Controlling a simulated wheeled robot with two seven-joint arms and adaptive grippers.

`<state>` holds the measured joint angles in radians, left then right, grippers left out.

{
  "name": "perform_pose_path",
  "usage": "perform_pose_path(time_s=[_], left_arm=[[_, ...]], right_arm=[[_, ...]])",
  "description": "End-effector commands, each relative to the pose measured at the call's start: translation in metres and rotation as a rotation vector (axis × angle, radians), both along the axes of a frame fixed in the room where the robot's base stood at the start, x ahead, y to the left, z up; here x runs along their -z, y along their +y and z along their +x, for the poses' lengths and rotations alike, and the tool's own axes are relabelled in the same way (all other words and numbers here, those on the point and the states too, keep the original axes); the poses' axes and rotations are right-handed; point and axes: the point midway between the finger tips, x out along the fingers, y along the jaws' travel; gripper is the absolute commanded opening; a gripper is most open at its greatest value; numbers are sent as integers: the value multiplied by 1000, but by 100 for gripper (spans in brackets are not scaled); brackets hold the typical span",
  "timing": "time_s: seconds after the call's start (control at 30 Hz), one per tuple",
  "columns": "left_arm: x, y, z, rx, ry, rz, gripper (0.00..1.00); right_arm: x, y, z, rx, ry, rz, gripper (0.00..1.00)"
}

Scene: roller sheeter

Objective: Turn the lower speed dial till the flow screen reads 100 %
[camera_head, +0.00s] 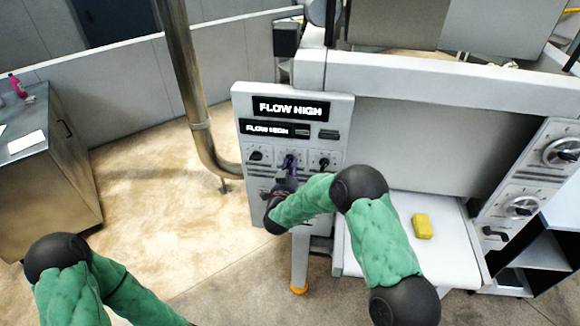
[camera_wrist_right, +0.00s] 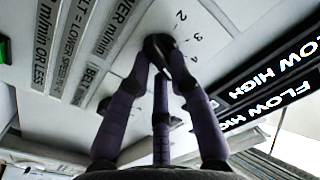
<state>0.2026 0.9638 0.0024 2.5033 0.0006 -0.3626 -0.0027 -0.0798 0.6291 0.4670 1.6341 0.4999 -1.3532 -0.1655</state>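The flow screen (camera_head: 290,107) on the grey control panel reads "FLOW HIGH", and a smaller screen (camera_head: 267,128) below it shows the same words. No percentage is readable. My right gripper (camera_head: 289,165) is at the middle dial of the panel's upper row and hides most of it. In the right wrist view its purple fingers (camera_wrist_right: 158,68) close in around the black knob of this dial (camera_wrist_right: 157,44), with numbers 2, 3 and 4 beside it. A label with "WER" and "m/min" stands near it. My left gripper is out of view; only its arm shows at lower left.
Other dials sit close on both sides, a left one (camera_head: 256,156) and a right one (camera_head: 323,162). A yellow block (camera_head: 422,226) lies on the white bed of the machine. A metal pipe (camera_head: 190,90) stands left of the panel. More dials (camera_head: 562,152) are on the far right panel.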

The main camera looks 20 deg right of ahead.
Motion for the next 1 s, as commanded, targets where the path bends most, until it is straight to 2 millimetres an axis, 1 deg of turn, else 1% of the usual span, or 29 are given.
perform_pose_path(time_s=[0.27,0.47,0.73,1.0], left_arm=[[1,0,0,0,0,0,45],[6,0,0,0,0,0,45],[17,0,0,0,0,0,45],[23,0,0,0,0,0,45]], right_arm=[[0,0,0,0,4,-8,0],[0,0,0,0,30,-67,0],[-1,0,0,2,111,-242,0],[-2,2,1,0,201,-434,0]])
